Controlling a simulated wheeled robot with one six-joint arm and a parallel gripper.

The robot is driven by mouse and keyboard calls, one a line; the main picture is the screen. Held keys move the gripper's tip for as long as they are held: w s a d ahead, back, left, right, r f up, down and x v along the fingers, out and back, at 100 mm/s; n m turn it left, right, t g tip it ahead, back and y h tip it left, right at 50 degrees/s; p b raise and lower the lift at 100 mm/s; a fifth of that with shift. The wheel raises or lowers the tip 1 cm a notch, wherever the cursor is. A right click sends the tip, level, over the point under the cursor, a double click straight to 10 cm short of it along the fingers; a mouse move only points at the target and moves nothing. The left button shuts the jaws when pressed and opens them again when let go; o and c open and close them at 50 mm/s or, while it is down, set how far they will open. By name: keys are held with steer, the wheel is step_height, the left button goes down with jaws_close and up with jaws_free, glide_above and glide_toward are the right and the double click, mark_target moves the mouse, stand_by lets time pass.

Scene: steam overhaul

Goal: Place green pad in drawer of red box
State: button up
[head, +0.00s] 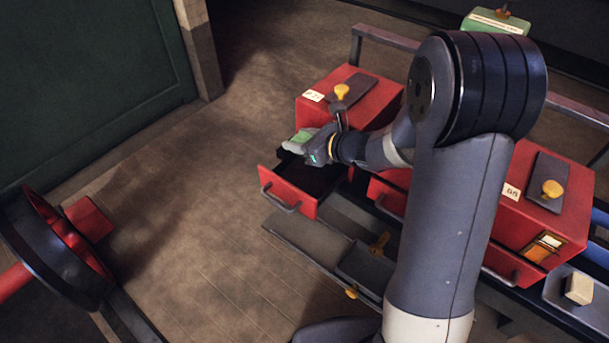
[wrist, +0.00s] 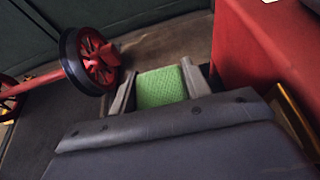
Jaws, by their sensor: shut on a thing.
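My gripper (head: 300,144) is shut on the green pad (head: 304,135) and holds it above the open drawer (head: 290,195) of the far red box (head: 377,98). In the wrist view the green pad (wrist: 161,87) sits between the two fingers of my gripper (wrist: 158,90). The drawer is pulled out toward the lower left, with a grey handle and a dark inside. The part of the inside that shows looks empty; my gripper and arm hide some of it. The box has a label and a yellow knob on top.
A second red box (head: 565,205) stands at the right, partly behind my arm. A grey tray (head: 310,240) with yellow pieces lies below the drawers. A red-spoked wheel (head: 60,245) stands at the left. A green object (head: 497,22) sits at the back. The floor left of the drawer is clear.

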step_height(320, 180, down, 10)
steer(key=shift+r+b, duration=0.15)
steer(key=shift+b, duration=0.7)
steer(key=shift+f+b, duration=0.4)
steer(key=shift+b, duration=0.1)
steer(key=shift+f+b, duration=0.25)
steer(key=shift+b, duration=0.1)
steer(key=shift+s, duration=0.1)
